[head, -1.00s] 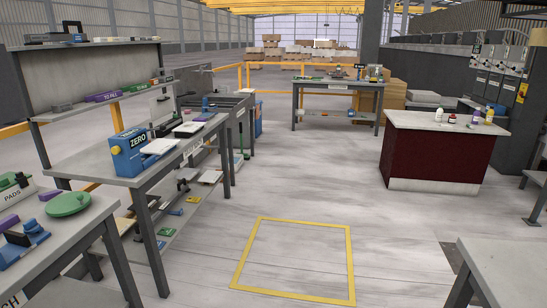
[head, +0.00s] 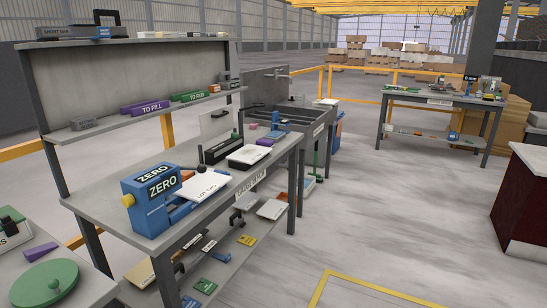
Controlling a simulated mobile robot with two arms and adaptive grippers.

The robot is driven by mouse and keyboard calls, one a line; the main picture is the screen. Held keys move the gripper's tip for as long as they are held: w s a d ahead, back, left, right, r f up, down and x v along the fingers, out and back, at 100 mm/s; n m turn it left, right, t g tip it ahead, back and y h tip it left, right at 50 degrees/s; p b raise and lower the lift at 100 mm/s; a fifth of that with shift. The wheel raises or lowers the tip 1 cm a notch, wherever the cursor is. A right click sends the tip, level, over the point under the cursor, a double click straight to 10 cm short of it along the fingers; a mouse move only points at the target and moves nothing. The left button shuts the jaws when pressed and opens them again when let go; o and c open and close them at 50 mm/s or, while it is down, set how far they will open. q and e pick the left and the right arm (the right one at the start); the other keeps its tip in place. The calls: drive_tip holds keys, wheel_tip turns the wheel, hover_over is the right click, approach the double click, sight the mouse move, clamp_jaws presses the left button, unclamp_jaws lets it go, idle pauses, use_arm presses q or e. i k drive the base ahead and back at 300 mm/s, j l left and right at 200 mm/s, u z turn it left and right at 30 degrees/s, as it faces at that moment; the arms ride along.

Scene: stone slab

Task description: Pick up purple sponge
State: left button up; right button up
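I cannot tell for certain which thing is the purple sponge. A small purple block (head: 265,142) lies toward the far end of the workbench (head: 190,238), near the sink unit. Another flat purple piece (head: 40,253) lies on the table at the lower left, behind a green round lid (head: 45,284). A longer purple bin labelled TO FILL (head: 146,107) sits on the bench's upper shelf. Neither of my grippers shows in the head view.
A blue ZERO device (head: 152,206) stands at the bench's near end, with a white LOT TWO plate (head: 206,188) beside it. A grey sink unit (head: 290,115) adjoins the far end. The floor (head: 370,225) right of the bench is clear. A dark red counter (head: 520,205) stands at right.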

sight(262, 142)
drive_tip(key=i+l+u, duration=0.15)
drive_tip(key=i, duration=1.1)
